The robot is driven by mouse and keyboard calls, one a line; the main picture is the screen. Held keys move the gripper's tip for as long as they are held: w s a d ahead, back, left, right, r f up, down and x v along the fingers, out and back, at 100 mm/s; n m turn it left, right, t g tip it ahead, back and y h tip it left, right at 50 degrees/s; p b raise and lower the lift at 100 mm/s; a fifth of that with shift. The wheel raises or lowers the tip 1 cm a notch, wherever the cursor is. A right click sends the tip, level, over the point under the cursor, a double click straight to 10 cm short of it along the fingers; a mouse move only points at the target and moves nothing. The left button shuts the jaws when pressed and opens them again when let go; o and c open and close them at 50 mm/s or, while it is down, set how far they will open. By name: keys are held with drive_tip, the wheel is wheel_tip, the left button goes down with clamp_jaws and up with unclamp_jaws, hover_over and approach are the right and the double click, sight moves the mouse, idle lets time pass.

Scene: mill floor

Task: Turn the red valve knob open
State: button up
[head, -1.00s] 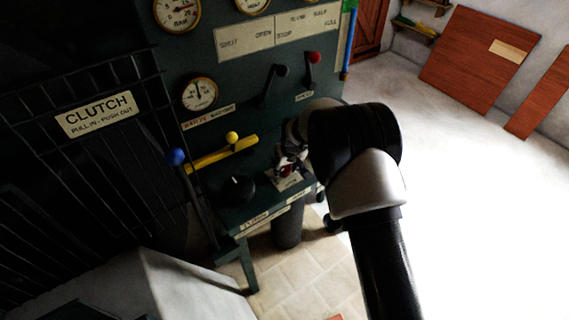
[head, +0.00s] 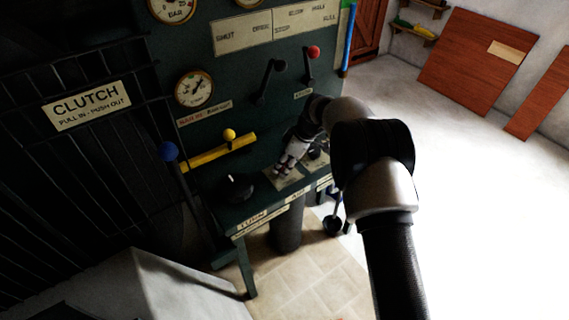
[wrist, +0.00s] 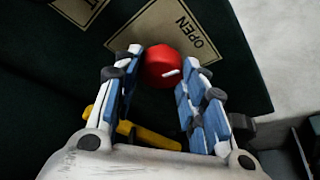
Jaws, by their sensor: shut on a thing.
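The red valve knob (wrist: 162,63) sits on a tan plate (wrist: 148,22) marked OPEN, and a short white mark shows on its face. My gripper (wrist: 160,70) is shut on the knob, with one blue-padded finger on each side of it. In the head view my gripper (head: 283,167) reaches down to the small ledge of the dark green panel (head: 235,75), and it hides most of the knob there.
A black dial (head: 236,187) stands left of my gripper on the ledge. A yellow bar (head: 218,152) with a yellow ball and a blue-knobbed lever (head: 168,152) stand farther left. A red-knobbed lever (head: 313,53) is above. The floor (head: 480,170) at right is clear.

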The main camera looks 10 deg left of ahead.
drive_tip(key=shift+n+g, duration=0.3)
drive_tip(key=shift+n, duration=0.5)
drive_tip(key=shift+f, duration=0.1)
drive_tip(key=o, duration=1)
drive_tip(key=shift+o, duration=0.2)
drive_tip(key=v, duration=1.2)
drive_tip(key=shift+w, duration=0.15)
